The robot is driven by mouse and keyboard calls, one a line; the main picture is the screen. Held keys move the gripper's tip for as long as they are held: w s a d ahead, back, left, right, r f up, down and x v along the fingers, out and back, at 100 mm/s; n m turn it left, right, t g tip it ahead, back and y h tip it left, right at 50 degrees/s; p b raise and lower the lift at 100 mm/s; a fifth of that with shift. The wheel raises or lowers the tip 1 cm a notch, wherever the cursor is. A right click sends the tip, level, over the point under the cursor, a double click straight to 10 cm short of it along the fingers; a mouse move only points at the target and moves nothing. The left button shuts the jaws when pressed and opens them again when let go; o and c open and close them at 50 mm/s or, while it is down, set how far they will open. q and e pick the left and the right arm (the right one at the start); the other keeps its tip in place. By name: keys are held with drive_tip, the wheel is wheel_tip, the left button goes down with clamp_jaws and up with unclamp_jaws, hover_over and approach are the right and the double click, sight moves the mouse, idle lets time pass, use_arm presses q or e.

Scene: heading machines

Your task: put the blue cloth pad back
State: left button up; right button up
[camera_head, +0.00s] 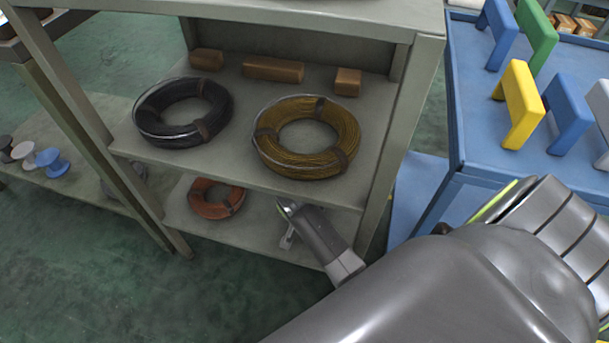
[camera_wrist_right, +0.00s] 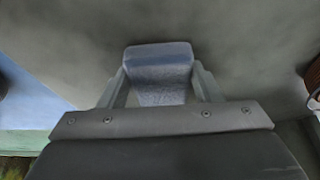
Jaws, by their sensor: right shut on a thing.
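My right gripper (camera_wrist_right: 162,88) is shut on the blue cloth pad (camera_wrist_right: 160,62), which sits between its two fingers in the right wrist view. A grey surface fills the view behind the pad; I cannot tell whether the pad touches it. In the head view my right arm reaches in from the lower right, and its gripper (camera_head: 287,228) is at the lower level of the grey shelf unit (camera_head: 240,235), below the upper board. The pad cannot be made out there. My left gripper is not in view.
A black coil (camera_head: 218,106) and a yellow coil (camera_head: 345,125) lie on the upper shelf with several brown blocks. An orange coil (camera_head: 216,198) lies on the lower shelf, left of the gripper. A blue cart (camera_head: 475,130) with coloured handle-like pieces stands at right.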

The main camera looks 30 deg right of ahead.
drive_tip(key=shift+f, duration=0.1)
idle(0.3)
drive_tip(key=o, duration=1)
